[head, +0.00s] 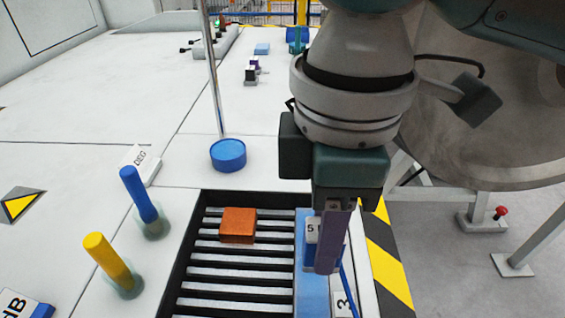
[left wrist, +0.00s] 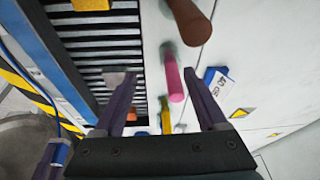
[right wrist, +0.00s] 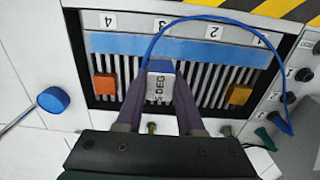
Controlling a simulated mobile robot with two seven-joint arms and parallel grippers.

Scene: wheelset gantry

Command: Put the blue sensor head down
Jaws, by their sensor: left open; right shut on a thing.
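My right gripper (head: 330,240) points down over the right edge of the slatted tray (head: 235,273). It is shut on the blue sensor head (head: 311,232), a small block with a white label. In the right wrist view the sensor head (right wrist: 158,88) sits between the fingers (right wrist: 160,80), with its blue end outward. A blue cable runs beside it. I cannot tell whether it touches the tray or the blue strip. My left gripper (left wrist: 158,75) is open and empty above the tray's edge, near a pink post (left wrist: 173,78); the head view does not show it.
An orange block (head: 238,225) and a yellow block (right wrist: 239,95) lie on the slats. A blue strip (right wrist: 130,42) runs along numbered places. A blue post (head: 140,195), yellow post (head: 108,258) and blue disc (head: 228,155) stand left of and behind the tray. Left tabletop has free room.

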